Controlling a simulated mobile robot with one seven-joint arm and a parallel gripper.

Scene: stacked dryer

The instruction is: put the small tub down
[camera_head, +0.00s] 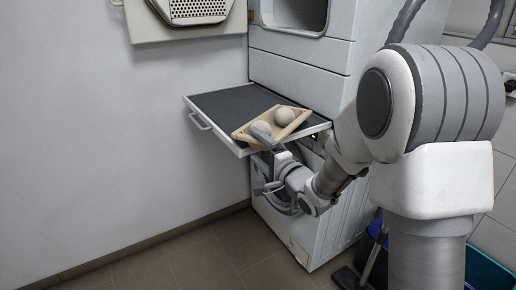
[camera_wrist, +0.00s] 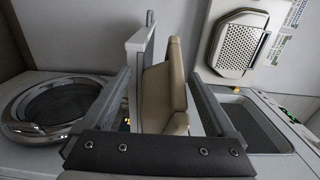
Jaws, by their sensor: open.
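My gripper (camera_head: 265,156) is open at that corner, one finger by the tub's near rim and the other below the shelf level. In the wrist view the tub (camera_wrist: 163,88) stands sideways between the spread fingers of my gripper (camera_wrist: 160,85), with a gap on the left finger's side. Whether the right finger touches it I cannot tell.
The shelf has a handle (camera_head: 200,121) on its front. The upper dryer's opening (camera_head: 297,14) is above, with its door (camera_head: 190,22) swung open. A round lower door (camera_wrist: 62,105) shows in the wrist view. A blue and a teal bin (camera_head: 488,272) stand at lower right.

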